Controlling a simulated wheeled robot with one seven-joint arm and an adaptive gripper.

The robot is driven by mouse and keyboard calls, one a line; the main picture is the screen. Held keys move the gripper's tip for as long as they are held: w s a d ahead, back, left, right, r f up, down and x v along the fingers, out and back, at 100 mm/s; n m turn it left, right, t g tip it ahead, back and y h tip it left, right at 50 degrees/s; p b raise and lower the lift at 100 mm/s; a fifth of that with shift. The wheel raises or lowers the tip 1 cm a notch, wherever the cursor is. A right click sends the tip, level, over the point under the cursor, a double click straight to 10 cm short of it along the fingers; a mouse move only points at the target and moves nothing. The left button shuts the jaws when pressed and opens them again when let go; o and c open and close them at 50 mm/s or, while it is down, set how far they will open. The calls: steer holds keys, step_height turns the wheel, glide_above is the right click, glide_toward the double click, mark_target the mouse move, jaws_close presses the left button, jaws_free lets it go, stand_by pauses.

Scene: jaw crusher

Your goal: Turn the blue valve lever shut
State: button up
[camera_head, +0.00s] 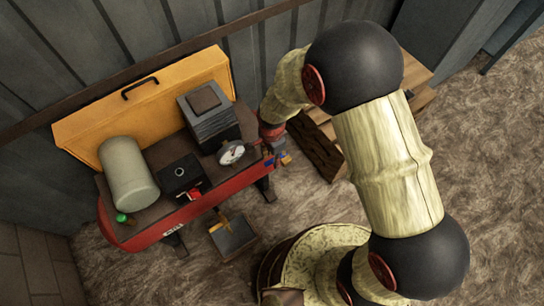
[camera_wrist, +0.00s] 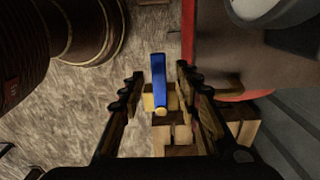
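The blue valve lever (camera_wrist: 158,82) shows in the wrist view, pointing up the picture from a yellow brass-like fitting (camera_wrist: 160,101). My gripper (camera_wrist: 160,73) is open, with one dark finger on each side of the lever. Gaps show between the lever and both fingers, and I cannot tell how far the lever lies in depth from the fingertips. In the head view a small blue part (camera_head: 269,163) shows at the right end of the red-framed machine (camera_head: 150,236). My gripper is mostly hidden there by my arm.
The machine carries a grey-green tank (camera_head: 128,172), dark boxes (camera_head: 209,113), a round gauge (camera_head: 231,152) and a red switch (camera_head: 194,194). An orange panel (camera_head: 150,95) stands behind. Wooden pallets (camera_head: 316,146) lie right of it. A small box (camera_head: 233,238) stands on the floor in front.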

mark_target(272, 160)
step_height(272, 160, up, 12)
stand_by(0.7)
stand_by(0.5)
